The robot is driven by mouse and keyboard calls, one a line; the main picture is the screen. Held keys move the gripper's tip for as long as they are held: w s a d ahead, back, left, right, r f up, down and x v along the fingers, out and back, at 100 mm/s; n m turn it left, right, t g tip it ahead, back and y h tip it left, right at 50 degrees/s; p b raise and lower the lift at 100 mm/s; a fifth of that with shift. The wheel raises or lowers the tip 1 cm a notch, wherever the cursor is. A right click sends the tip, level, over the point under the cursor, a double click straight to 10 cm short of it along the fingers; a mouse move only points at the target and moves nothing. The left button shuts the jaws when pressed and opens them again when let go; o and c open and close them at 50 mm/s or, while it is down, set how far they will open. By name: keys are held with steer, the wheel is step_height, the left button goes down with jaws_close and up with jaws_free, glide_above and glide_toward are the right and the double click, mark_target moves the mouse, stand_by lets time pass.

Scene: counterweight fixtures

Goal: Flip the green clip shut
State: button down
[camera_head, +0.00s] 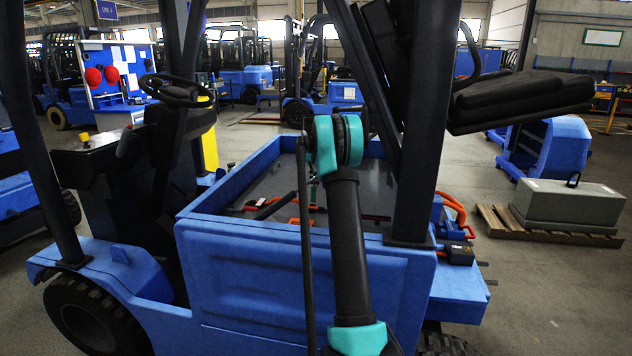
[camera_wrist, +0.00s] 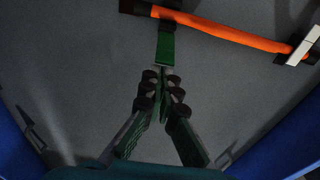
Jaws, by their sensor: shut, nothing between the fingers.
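The green clip (camera_wrist: 166,48) shows in the wrist view as a short green strap. It extends from a dark mount at an orange bar (camera_wrist: 215,30), toward my gripper. My gripper (camera_wrist: 163,76) is shut and empty, its dark-padded fingers meeting just below the clip's near end. I cannot tell whether the fingertips touch the clip. In the head view my arm stands in front of the blue forklift's open bay (camera_head: 255,178), and my gripper is not clearly visible there.
Blue side walls flank the grey bay floor (camera_wrist: 70,70) in the wrist view. Dark posts and a raised black seat (camera_head: 520,98) stand close to my arm. Orange-red handles (camera_head: 455,212) show at the bay's right. A grey block (camera_head: 565,200) rests on a pallet farther right.

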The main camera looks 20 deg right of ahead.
steer(key=shift+s+a+r, duration=0.1)
steer(key=shift+s+a, duration=0.1)
steer(key=shift+s, duration=0.1)
stand_by(0.4)
